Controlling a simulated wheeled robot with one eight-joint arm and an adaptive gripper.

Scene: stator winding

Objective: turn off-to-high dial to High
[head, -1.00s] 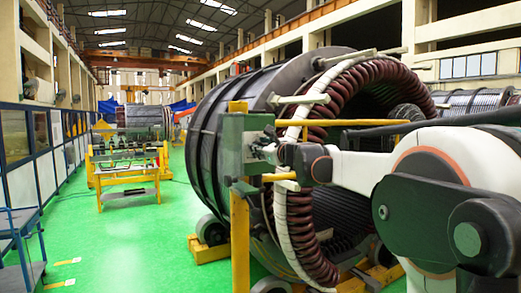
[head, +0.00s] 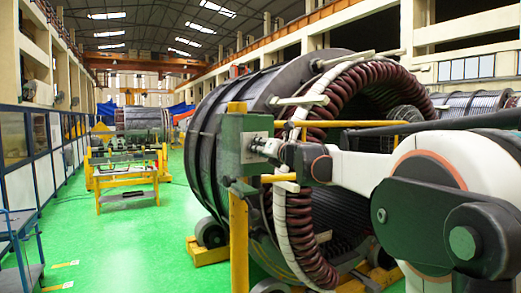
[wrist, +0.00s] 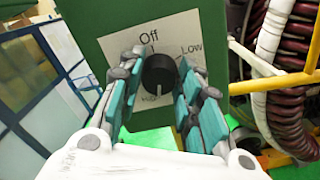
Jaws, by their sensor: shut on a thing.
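The black round dial (wrist: 158,74) sits on a white label plate (wrist: 118,50) on the front of a green box. In the wrist view, "Off" is above the dial, "Low" is to its upper right, and a partly covered word, apparently "High", is just below it. A pale mark on the dial seems to point down towards that lower word. My gripper (wrist: 160,72) is shut on the dial, with one teal-padded finger on each side. In the head view my gripper (head: 264,147) is at the face of the green box (head: 232,145), and the dial is hidden.
A yellow post (head: 239,240) holds up the green box. A large stator (head: 215,125) with dark red coils (head: 305,235) stands close behind and to the right. Yellow bars run near my arm. The green floor (head: 130,235) at left is open.

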